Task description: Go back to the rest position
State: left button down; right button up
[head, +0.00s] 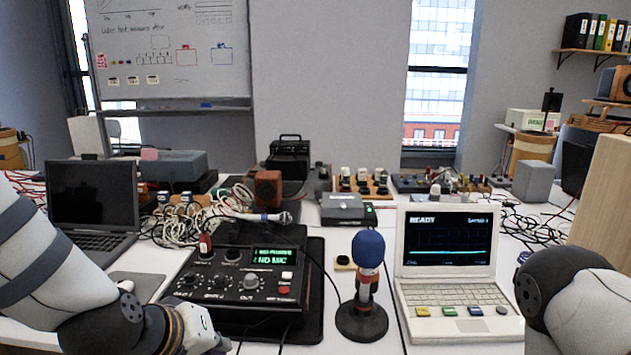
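My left arm (60,270) comes in from the left and bends down to the bottom edge, in front of the black test box. My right arm (575,295) shows at the right edge beside the white laptop. The fingers of both grippers are outside the picture. The black test box (215,285) has knobs, a red button and a green display (272,259) reading "NO MIC". A microphone with a blue head (368,249) stands upright on a round black base (361,322). The white laptop (450,285) is open, its screen showing "READY".
A dark laptop (93,195) stands open at the left, close to my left arm. Tangled white cables (190,225) and several small devices fill the table behind. A wooden panel (604,205) stands at the right edge. A whiteboard (168,50) is at the back.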

pick_arm(q)
jog(key=s+a+f+m+g+y, duration=0.1)
jog(key=s+a+f+g, duration=0.15)
jog(key=s+f, duration=0.45)
jog(key=s+a+f+m+g+y, duration=0.1)
jog(key=s+f+g, duration=0.3)
jog(key=f, duration=0.6)
jog(key=s+a+f+m+g, duration=0.1)
jog(key=s+f, duration=0.2)
jog(key=s, duration=0.6)
jog(key=s+a+f+m+g, duration=0.1)
jog(key=s+a+f, duration=0.1)
jog(key=s, duration=0.8)
jog(key=shift+s+a+f+y, duration=0.15)
jog(key=shift+f+y, duration=0.15)
jog(key=shift+f, duration=0.2)
pick_arm(e)
jog(key=shift+w+d+f, duration=0.15)
jog(key=shift+w+d, duration=0.1)
jog(key=shift+w, duration=0.6)
